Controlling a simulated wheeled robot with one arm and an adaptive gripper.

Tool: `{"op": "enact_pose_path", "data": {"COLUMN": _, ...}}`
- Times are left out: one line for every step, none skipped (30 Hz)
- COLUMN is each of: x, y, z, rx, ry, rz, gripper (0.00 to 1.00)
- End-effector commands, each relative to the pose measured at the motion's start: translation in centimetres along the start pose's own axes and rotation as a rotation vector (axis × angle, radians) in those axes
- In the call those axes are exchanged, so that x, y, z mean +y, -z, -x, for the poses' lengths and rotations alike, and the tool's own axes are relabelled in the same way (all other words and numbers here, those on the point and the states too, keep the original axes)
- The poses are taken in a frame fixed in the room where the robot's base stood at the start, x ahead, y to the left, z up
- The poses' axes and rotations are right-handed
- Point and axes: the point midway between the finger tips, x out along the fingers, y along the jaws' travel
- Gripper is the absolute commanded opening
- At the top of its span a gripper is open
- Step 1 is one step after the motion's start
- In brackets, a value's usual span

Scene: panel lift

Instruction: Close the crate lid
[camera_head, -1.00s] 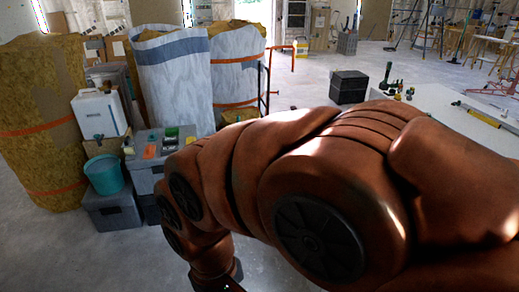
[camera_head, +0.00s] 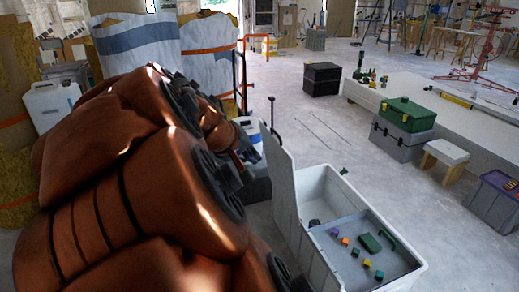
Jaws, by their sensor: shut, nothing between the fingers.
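The pale grey crate (camera_head: 404,279) stands open on the floor at the lower right of centre in the head view. Its lid (camera_head: 279,183) stands raised along the crate's left side, leaning a little left. Inside are several small coloured cubes, among them a yellow cube (camera_head: 367,264) and an orange cube (camera_head: 345,240), plus a dark green block (camera_head: 370,242). My brown arm fills the left of the view, left of the lid. I cannot make out my gripper's fingers; the arm hides that area.
A green toolbox (camera_head: 408,114) sits on a grey case (camera_head: 401,138) beyond the crate. A small white-topped stool (camera_head: 446,151) and a purple-lidded box (camera_head: 496,197) stand to the right. A black box (camera_head: 322,79) stands farther back. The floor between crate and stool is clear.

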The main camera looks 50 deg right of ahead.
Motion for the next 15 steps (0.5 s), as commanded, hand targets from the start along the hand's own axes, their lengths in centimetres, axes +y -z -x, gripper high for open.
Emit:
{"op": "enact_pose_path", "data": {"x": 0.4, "y": 0.8, "z": -2.4, "rx": 0.018, "ry": -0.069, "rz": -0.013, "gripper": 0.0}}
{"op": "enact_pose_path", "data": {"x": 1.1, "y": 1.6, "z": -3.1, "rx": 0.033, "ry": -0.108, "rz": -0.018, "gripper": 0.0}}
{"op": "enact_pose_path", "data": {"x": 2.0, "y": 2.6, "z": -4.0, "rx": 0.054, "ry": -0.161, "rz": -0.022, "gripper": 0.0}}
{"op": "enact_pose_path", "data": {"x": 2.6, "y": 3.4, "z": -4.6, "rx": 0.069, "ry": -0.199, "rz": -0.023, "gripper": 0.0}}
{"op": "enact_pose_path", "data": {"x": 3.1, "y": 4.2, "z": -5.2, "rx": 0.083, "ry": -0.238, "rz": -0.02, "gripper": 0.0}}
{"op": "enact_pose_path", "data": {"x": 3.7, "y": 5.2, "z": -6.1, "rx": 0.101, "ry": -0.285, "rz": -0.015, "gripper": 0.0}}
{"op": "enact_pose_path", "data": {"x": 4.0, "y": 5.9, "z": -6.7, "rx": 0.116, "ry": -0.321, "rz": -0.007, "gripper": 0.0}}
{"op": "enact_pose_path", "data": {"x": 4.4, "y": 6.7, "z": -7.3, "rx": 0.131, "ry": -0.355, "rz": 0.002, "gripper": 0.0}}
{"op": "enact_pose_path", "data": {"x": 4.8, "y": 7.8, "z": -8.0, "rx": 0.15, "ry": -0.4, "rz": 0.015, "gripper": 0.0}}
{"op": "enact_pose_path", "data": {"x": 4.9, "y": 8.5, "z": -8.7, "rx": 0.163, "ry": -0.432, "rz": 0.026, "gripper": 0.0}}
{"op": "enact_pose_path", "data": {"x": 5.0, "y": 9.2, "z": -9.4, "rx": 0.175, "ry": -0.462, "rz": 0.04, "gripper": 0.0}}
{"op": "enact_pose_path", "data": {"x": 5.0, "y": 10.2, "z": -10.4, "rx": 0.192, "ry": -0.5, "rz": 0.064, "gripper": 0.0}}
{"op": "enact_pose_path", "data": {"x": 4.9, "y": 11.0, "z": -11.2, "rx": 0.206, "ry": -0.526, "rz": 0.082, "gripper": 0.0}}
{"op": "enact_pose_path", "data": {"x": 4.8, "y": 11.8, "z": -11.9, "rx": 0.22, "ry": -0.553, "rz": 0.101, "gripper": 0.0}}
{"op": "enact_pose_path", "data": {"x": 4.5, "y": 12.7, "z": -12.9, "rx": 0.236, "ry": -0.585, "rz": 0.128, "gripper": 0.0}}
